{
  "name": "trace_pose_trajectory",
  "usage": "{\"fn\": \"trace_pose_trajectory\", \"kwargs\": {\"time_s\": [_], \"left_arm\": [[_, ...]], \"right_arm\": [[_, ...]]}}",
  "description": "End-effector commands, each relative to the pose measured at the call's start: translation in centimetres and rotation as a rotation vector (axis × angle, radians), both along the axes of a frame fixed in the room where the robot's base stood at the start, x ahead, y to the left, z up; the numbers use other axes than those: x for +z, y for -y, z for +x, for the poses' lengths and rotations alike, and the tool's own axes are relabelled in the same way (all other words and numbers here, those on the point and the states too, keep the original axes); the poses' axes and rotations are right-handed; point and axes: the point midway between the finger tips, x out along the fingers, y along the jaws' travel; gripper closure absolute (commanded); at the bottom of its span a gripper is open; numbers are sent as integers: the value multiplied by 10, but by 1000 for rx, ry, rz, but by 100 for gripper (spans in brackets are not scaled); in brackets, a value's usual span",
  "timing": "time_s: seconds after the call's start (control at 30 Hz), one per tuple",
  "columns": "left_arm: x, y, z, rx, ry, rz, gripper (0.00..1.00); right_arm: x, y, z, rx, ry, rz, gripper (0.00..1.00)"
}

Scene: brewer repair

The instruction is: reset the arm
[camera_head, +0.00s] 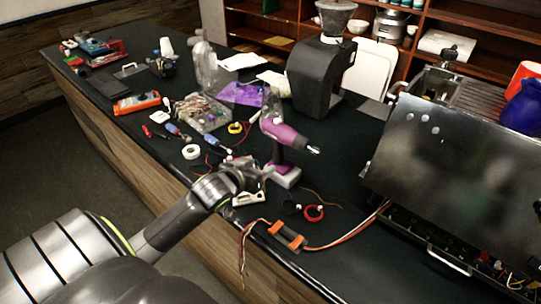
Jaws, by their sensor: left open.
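My left arm comes in from the lower left. Its gripper (252,183) is at the counter's near edge, beside the base of a purple and grey cordless drill (288,145). The jaws are open, and I see nothing held between them. The drill stands upright on its battery base with its bit pointing right. Whether the gripper touches the drill I cannot tell. My right gripper is not in view.
The dark counter (340,180) holds a large metal brewer (455,150) at right, a black grinder (318,75), an orange-clipped cable (288,236), a red wire coil (314,213), a tape roll (191,152) and a parts box (203,112). Shelves stand behind.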

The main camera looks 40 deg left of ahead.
Motion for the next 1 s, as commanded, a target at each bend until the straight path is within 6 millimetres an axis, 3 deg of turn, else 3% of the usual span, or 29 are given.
{"fn": "trace_pose_trajectory", "kwargs": {"time_s": [0.23, 0.37, 0.6, 0.8, 1.0], "left_arm": [[-1, 1, -1, 0, -4, 1, 49], [-20, 8, -23, 10, -77, 17, 49], [-82, 41, -132, 20, -429, 94, 49], [-101, 60, -205, 2, -654, 123, 49], [-105, 78, -269, -26, -844, 122, 49]], "right_arm": [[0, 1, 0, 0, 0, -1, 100], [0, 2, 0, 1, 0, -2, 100], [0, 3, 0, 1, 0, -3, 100], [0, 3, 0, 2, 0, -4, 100], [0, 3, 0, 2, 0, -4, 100]]}}
